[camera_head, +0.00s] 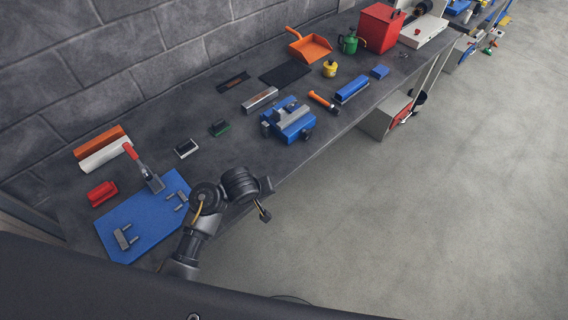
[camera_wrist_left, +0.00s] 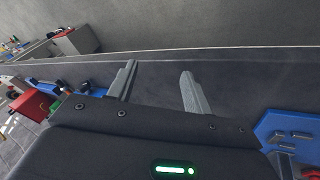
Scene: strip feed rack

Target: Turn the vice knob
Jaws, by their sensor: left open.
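The vice (camera_head: 288,120) is blue and grey and sits on the dark workbench near its front edge. It has a dark round knob (camera_head: 307,135) on its front right side, and another dark part shows at its left end. My left gripper (camera_head: 263,208) is at the bench's front edge, below and to the left of the vice, clear of it. In the left wrist view my left gripper (camera_wrist_left: 158,69) has two fingers spread apart with nothing between them. My right gripper is not in view.
A blue board (camera_head: 150,222) with a red-handled clamp (camera_head: 143,168) lies left of my arm. An orange-handled hammer (camera_head: 322,101) and a blue block (camera_head: 352,90) lie right of the vice. A grey metal bar (camera_head: 260,99) lies behind it. Bench between gripper and vice is mostly clear.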

